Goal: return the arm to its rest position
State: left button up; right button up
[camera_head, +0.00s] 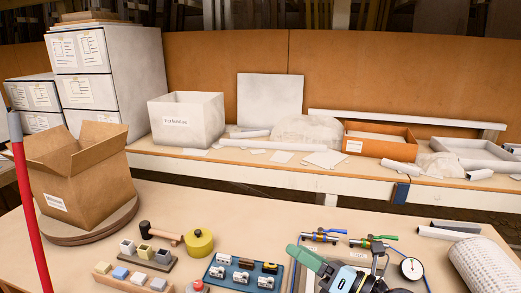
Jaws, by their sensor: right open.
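No press frame shows clearly. My left gripper is not in view.
A cardboard box (85,195) sits on a round board at the left. A blue tray (243,273) of small parts, a mallet (160,235) and a yellow tape roll (199,242) lie ahead. Air fittings (322,235) and a gauge (411,268) stand near my right gripper. A back bench holds bins.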

jog(key=s+d+f+m+t+h, duration=0.2)
jog(key=d+m+h, duration=0.5)
jog(key=m, duration=0.6)
jog(key=s+d+f+m+t+h, duration=0.1)
jog(key=d+f+m+t+h, duration=0.3)
jog(key=m+h, duration=0.6)
jog(key=s+d+f+m+g+y, duration=0.1)
jog(key=s+f+m+g, duration=0.35)
jog(key=s, duration=0.35)
jog(key=s+f+m+g+y, duration=0.1)
jog(key=s+f+m+g, duration=0.3)
jog(key=s, duration=0.4)
jog(key=s+d+f+m+g, duration=0.1)
jog(key=s+f+m+g, duration=0.25)
jog(key=s+g, duration=0.3)
notch_tip(320, 180, down, 25)
jog(key=s+g, duration=0.1)
jog(key=s, duration=0.1)
jog(key=s+d+f+g, duration=0.1)
jog(key=s+d+f, duration=0.2)
jog(key=s+f, duration=1.1)
jog(key=shift+s+f, duration=0.2)
jog(key=shift+s, duration=1)
